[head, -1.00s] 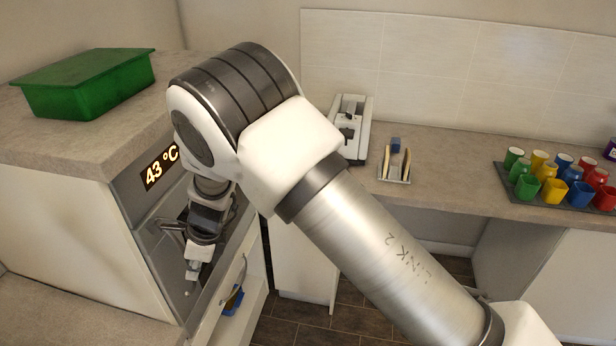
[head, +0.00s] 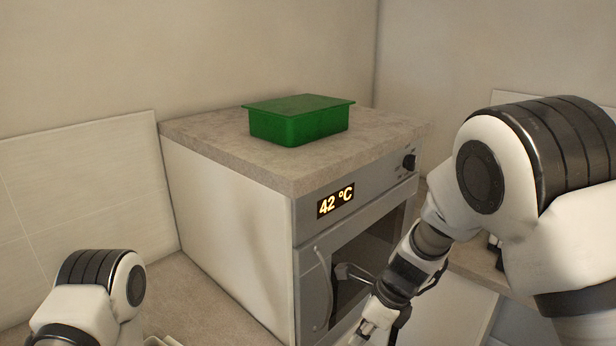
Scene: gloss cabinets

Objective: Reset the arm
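My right arm comes in from the right. Its gripper (head: 362,303) hangs in front of the oven (head: 311,250), near the dark window and right of the curved door handle (head: 325,288). The fingers are small and partly hidden, so I cannot tell whether they are open or shut, or whether they touch the oven front. I see nothing clearly held. A part of my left arm shows at the lower left; its gripper is outside the view.
A green lidded box (head: 299,121) sits on the stone-look top (head: 205,135) above the oven. The oven display (head: 336,201) reads 42 °C, with a knob (head: 409,162) to its right. A lower counter (head: 190,300) runs along the left.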

